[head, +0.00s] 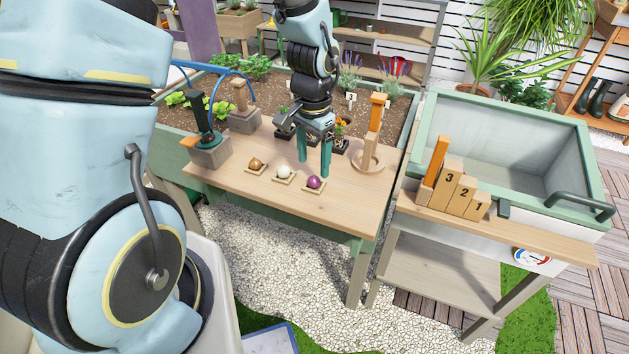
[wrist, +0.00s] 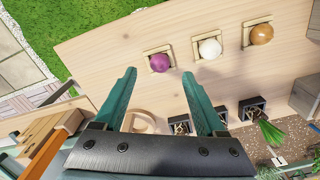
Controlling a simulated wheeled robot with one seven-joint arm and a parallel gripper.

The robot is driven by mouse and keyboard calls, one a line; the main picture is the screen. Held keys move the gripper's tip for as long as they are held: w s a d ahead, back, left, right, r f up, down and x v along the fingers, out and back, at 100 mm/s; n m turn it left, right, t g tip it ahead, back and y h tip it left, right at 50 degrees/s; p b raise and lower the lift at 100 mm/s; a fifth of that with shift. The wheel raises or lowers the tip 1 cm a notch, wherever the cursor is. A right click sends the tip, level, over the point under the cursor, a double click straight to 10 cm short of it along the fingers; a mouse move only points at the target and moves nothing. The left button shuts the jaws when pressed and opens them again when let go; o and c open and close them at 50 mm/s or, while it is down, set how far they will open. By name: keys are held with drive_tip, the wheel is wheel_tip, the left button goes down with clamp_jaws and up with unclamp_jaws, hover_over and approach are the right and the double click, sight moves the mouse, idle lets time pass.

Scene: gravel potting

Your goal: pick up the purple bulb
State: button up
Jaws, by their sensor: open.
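The purple bulb (head: 315,182) sits in a small square wooden holder near the front edge of the wooden table. It is the rightmost of a row of three in the head view. In the wrist view the purple bulb (wrist: 160,62) is the leftmost of the row, ahead of my fingertips and between their lines. My gripper (head: 314,160) is open and empty, pointing down over the table behind the row. Its two green fingers also show in the wrist view (wrist: 160,85), apart from the bulb.
A white bulb (head: 284,171) and a brown bulb (head: 256,164) sit in like holders to the left. Small dark pots (wrist: 252,108) stand behind. A wooden post on a ring base (head: 369,163) stands at right. The table's front right is clear.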

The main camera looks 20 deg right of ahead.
sight(314, 175)
drive_tip(key=shift+d+f+p, duration=0.1)
drive_tip(key=shift+f+p, duration=0.45)
drive_tip(key=shift+f, duration=1.95)
drive_tip(key=c, duration=0.8)
drive_tip(key=shift+r, duration=0.1)
